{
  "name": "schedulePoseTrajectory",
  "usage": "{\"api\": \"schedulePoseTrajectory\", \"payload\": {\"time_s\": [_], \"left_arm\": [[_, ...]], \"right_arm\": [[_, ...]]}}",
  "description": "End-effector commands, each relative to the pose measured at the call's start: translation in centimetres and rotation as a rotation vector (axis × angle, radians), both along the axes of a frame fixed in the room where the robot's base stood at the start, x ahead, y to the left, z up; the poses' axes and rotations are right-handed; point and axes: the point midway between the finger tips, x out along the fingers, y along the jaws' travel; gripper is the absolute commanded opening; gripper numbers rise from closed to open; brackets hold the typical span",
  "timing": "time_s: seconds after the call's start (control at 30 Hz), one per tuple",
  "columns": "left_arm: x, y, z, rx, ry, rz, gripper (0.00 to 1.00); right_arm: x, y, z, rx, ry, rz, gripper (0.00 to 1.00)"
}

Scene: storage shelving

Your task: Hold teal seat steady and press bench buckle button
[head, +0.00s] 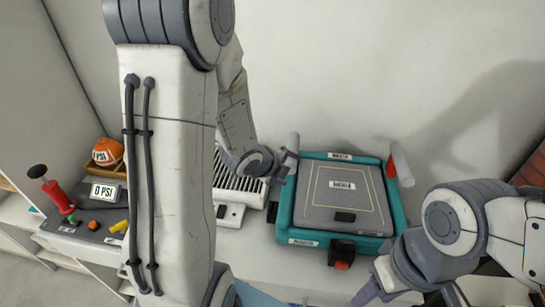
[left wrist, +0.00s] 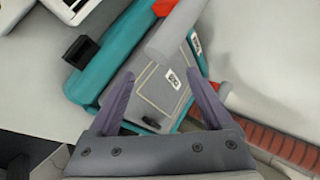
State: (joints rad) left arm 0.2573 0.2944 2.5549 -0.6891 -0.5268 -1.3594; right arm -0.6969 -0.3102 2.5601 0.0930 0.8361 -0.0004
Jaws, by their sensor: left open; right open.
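The teal seat (head: 298,235) lies on the pale surface, with a grey padded panel (head: 325,210) on top. The black bench buckle (head: 341,246) with its red button (head: 342,265) is at the seat's front edge. My left gripper (head: 281,172) is at the seat's left side, partly hidden in the head view. In the left wrist view its two purple fingers (left wrist: 162,98) are spread, with the teal seat (left wrist: 118,60) and grey panel (left wrist: 160,90) beyond them. I cannot tell whether they touch. My right gripper (head: 372,292) is open, low and right of the buckle, partly cut off.
A pale cylinder with a red end (head: 400,165) stands at the seat's right. A white slatted unit (head: 235,178) is behind my left arm. A console with a red hand pump (head: 58,195), a gauge (head: 105,192) and an orange cap (head: 106,151) is at the left.

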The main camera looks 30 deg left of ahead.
Motion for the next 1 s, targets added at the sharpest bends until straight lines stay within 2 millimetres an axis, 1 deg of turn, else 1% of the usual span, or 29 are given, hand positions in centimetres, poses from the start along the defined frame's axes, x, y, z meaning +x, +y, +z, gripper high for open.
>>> {"api": "schedulePoseTrajectory", "payload": {"time_s": [0.03,0.1,0.2,0.3,0.4,0.47,0.57,0.67,0.9,1.0], "left_arm": [[0.1,1.8,-0.7,0.031,-0.057,-0.062,0.84],[0.3,3.1,-0.9,0.075,-0.151,-0.156,0.84],[0.1,4.5,-0.7,0.126,-0.279,-0.251,0.84],[-0.4,5.5,-0.3,0.166,-0.381,-0.306,0.84],[-0.6,5.9,0.1,0.191,-0.443,-0.333,0.84],[-0.4,5.9,0.1,0.199,-0.459,-0.342,0.84],[0.4,5.6,-0.1,0.2,-0.467,-0.346,0.84],[1.7,4.9,-0.7,0.199,-0.465,-0.35,0.84],[5.5,3.7,-2.3,0.201,-0.465,-0.348,0.84],[6.8,3.2,-2.9,0.201,-0.465,-0.347,0.84]], "right_arm": [[0.0,0.0,-0.1,0.0,0.0,0.0,0.5],[0.0,0.0,-0.1,0.0,0.0,0.0,0.5],[0.0,0.0,-0.2,0.0,0.0,0.0,0.5],[0.0,0.0,-0.2,0.0,0.0,0.0,0.5],[0.0,0.0,-0.2,0.0,0.0,0.0,0.5],[0.0,0.0,-0.1,0.0,0.0,0.0,0.5],[0.0,0.0,0.1,0.0,0.0,0.0,0.5],[0.0,0.0,0.4,0.0,0.0,0.0,0.5],[0.0,0.0,1.4,0.0,0.0,0.0,0.5],[0.0,0.0,1.7,0.0,0.0,0.0,0.5]]}}
